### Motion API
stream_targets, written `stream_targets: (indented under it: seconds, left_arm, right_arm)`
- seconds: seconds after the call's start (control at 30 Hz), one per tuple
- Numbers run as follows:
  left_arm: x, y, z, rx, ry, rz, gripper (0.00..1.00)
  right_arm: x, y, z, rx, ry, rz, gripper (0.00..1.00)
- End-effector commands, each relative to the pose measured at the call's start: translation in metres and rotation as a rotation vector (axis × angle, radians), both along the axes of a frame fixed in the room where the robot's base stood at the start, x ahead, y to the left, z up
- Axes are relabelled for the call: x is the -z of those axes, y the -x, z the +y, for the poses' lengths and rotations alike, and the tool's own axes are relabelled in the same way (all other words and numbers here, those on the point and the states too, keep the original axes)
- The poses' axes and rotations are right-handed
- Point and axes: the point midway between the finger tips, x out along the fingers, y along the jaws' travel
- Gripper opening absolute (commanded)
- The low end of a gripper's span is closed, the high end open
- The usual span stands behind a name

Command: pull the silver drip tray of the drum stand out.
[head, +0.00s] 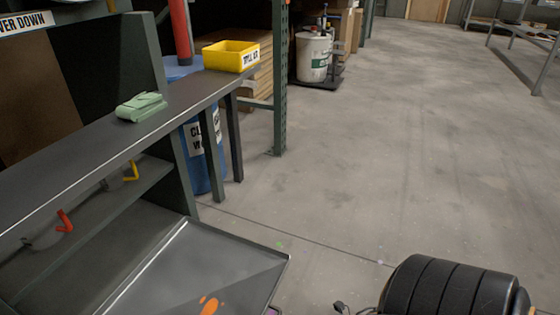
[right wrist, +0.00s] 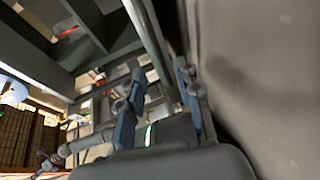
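The silver drip tray (head: 220,262) is in the lower middle of the head view, at the foot of the dark drum stand (head: 95,140). It sticks out to the right of the stand, and an orange spill (head: 209,306) lies on it. The picture's bottom edge cuts the tray off. In the right wrist view my right gripper (right wrist: 158,102) has its two blue-padded fingers apart, with a gap between them. A grey bar (right wrist: 147,35) runs up beyond the fingers; I cannot tell whether it is the tray's rim. My left gripper is not in view.
A green folded item (head: 141,106) and a yellow bin (head: 231,56) are on the stand's top. Red (head: 65,222) and yellow (head: 131,171) taps show below. A blue drum (head: 203,160) stands behind. A white drum (head: 313,57) is farther back.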

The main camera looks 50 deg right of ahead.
Motion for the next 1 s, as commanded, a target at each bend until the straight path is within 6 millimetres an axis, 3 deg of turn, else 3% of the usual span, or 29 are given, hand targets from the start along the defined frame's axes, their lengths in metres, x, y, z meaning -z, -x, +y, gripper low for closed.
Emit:
stream_targets:
  seconds: [0.1,0.33,1.0]
  left_arm:
    - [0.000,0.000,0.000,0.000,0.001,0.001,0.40]
    - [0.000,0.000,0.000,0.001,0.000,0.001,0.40]
    - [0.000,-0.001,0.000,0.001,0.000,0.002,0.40]
  right_arm:
    - [-0.004,0.020,-0.018,0.000,0.002,0.004,0.34]
    - [-0.010,0.042,-0.039,0.001,0.001,0.002,0.34]
    - [-0.012,0.047,-0.043,0.000,-0.001,-0.001,0.34]
